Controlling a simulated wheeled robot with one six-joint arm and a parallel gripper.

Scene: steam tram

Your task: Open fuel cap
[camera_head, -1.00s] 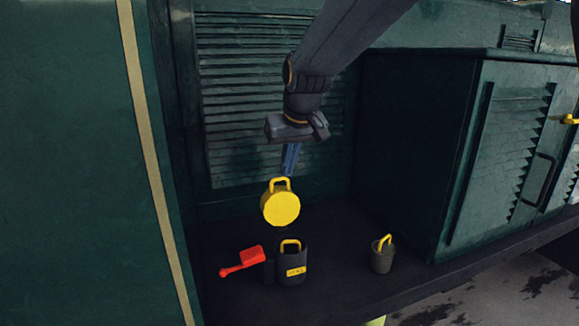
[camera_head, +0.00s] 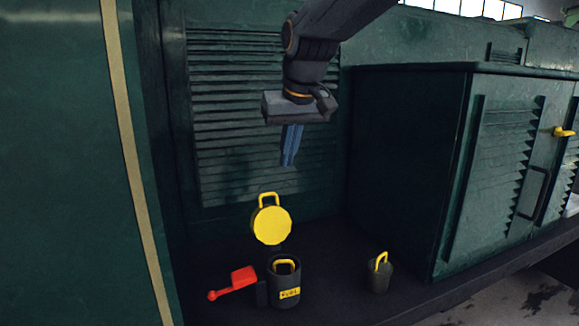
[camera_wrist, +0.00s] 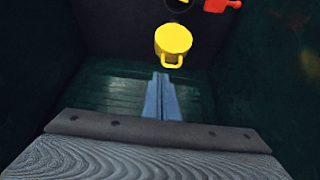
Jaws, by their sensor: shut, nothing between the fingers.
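The yellow round fuel cap (camera_head: 272,225) stands tilted up on its edge above and behind the dark fuel container (camera_head: 285,290), which bears a yellow label.
A red scoop-like handle (camera_head: 232,283) is beside the container on the left. A small grey bucket with a yellow handle (camera_head: 378,275) stands to the right on the dark ledge. A green louvred wall (camera_head: 260,110) is behind and a green cabinet (camera_head: 500,160) is to the right.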

